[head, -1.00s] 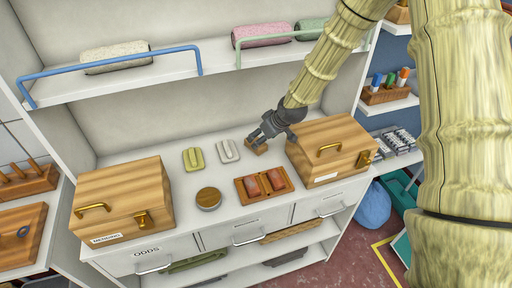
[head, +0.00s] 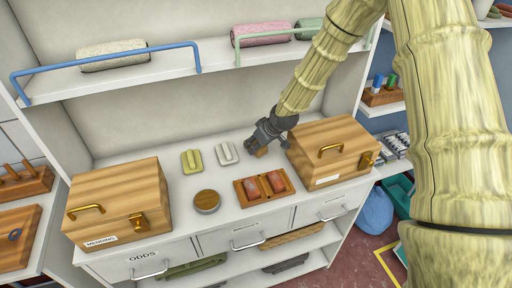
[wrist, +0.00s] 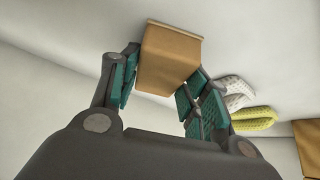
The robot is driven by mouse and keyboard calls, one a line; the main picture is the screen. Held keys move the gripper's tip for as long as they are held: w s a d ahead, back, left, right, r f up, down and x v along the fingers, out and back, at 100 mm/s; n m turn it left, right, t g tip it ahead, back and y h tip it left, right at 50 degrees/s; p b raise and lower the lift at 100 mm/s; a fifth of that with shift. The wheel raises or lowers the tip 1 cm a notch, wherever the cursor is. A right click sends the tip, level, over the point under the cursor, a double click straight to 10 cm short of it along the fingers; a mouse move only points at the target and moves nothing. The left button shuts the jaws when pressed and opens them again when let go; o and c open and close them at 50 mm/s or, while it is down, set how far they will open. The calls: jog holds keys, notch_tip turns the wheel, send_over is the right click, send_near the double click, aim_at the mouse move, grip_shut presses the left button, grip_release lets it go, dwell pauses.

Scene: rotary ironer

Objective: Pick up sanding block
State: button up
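The sanding block, a small tan-brown block (head: 262,153), stands on the white countertop (head: 228,187) just left of the right wooden box. In the head view my gripper (head: 256,143) is low over it and hides part of it. In the wrist view the block (wrist: 170,60) lies between the two green-padded fingers of my gripper (wrist: 165,75). The fingers are spread, one on each side of the block. A narrow gap shows by the left pad; I cannot tell whether the right finger touches it.
A right wooden box (head: 332,150) stands close beside my gripper. A white brush (head: 227,153) and a yellow-green one (head: 191,161) lie to its left. A railed shelf (head: 215,68) is above.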

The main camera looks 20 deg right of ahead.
jog(key=shift+c, duration=0.8)
jog(key=shift+r, duration=0.15)
notch_tip(320, 180, up, 10)
jog(key=b, duration=0.2)
jog(key=shift+b, duration=0.3)
